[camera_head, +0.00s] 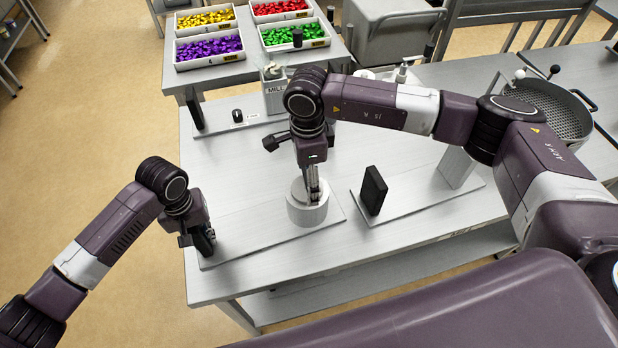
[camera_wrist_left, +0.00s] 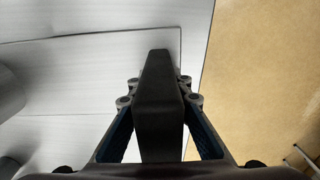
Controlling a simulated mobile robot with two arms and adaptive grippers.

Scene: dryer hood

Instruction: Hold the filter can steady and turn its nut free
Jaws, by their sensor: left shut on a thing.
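The filter can (camera_head: 307,212) is a short, light grey cylinder standing upright on a thin plate (camera_head: 255,243) near the table's front. My right gripper (camera_head: 313,192) points down at the can's top, its fingers close together. The nut is hidden there, and I cannot tell whether the fingers grip it. My left gripper (camera_head: 205,240) is at the plate's left end, apart from the can. It is shut on a black upright block (camera_wrist_left: 158,105), which shows between its fingers in the left wrist view.
A second plate (camera_head: 415,205) with a black block (camera_head: 374,190) lies to the right. A third plate with a black block (camera_head: 195,112) lies behind. Trays of coloured pieces (camera_head: 208,48) stand at the back. A perforated pot (camera_head: 545,110) stands at right. Bare table lies left of the can.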

